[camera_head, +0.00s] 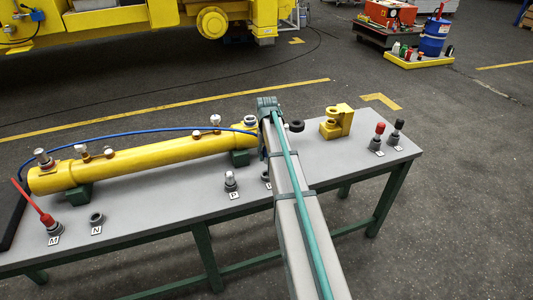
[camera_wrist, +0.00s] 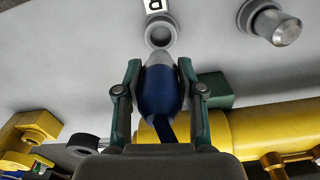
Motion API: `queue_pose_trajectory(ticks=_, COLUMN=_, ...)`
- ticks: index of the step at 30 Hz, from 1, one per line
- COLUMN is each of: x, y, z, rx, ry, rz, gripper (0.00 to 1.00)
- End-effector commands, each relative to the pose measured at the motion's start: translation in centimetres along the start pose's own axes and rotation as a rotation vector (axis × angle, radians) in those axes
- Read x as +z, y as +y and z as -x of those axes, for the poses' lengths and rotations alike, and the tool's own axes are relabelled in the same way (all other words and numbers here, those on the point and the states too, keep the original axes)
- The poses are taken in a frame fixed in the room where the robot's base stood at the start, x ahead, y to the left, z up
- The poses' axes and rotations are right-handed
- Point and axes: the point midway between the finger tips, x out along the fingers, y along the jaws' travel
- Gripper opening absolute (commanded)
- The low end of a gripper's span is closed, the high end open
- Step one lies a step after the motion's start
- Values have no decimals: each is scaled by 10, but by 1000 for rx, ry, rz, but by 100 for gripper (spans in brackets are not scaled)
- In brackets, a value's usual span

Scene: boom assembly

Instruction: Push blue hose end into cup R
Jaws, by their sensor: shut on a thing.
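My gripper (camera_wrist: 160,85) is shut on the blue hose end (camera_wrist: 160,95), a dark blue plug with a grey tip. The tip points at cup R (camera_wrist: 160,31), a grey ring-shaped cup beside its label. The tip overlaps the cup's near rim in the wrist view; I cannot tell whether they touch, and the plug does not fill the opening. In the head view the blue hose (camera_head: 150,131) arcs over the yellow cylinder to behind my arm, which hides my gripper and the hose end.
The yellow cylinder (camera_head: 150,160) lies along the grey table (camera_head: 150,215). A metal plug (camera_head: 230,180) stands at P, close to cup R. A red-handled plug stands at M (camera_head: 48,221), beside empty cup N (camera_head: 96,219). A yellow bracket (camera_head: 337,121) stands to the right.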

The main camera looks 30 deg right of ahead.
Motion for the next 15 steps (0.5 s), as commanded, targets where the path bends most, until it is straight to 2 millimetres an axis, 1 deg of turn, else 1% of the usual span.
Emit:
queue_pose_trajectory(ticks=1, x=0, y=0, z=-6, rx=0, ry=0, rz=0, gripper=0)
queue_pose_trajectory(ticks=15, x=0, y=0, z=-44, rx=0, ry=0, rz=0, gripper=0)
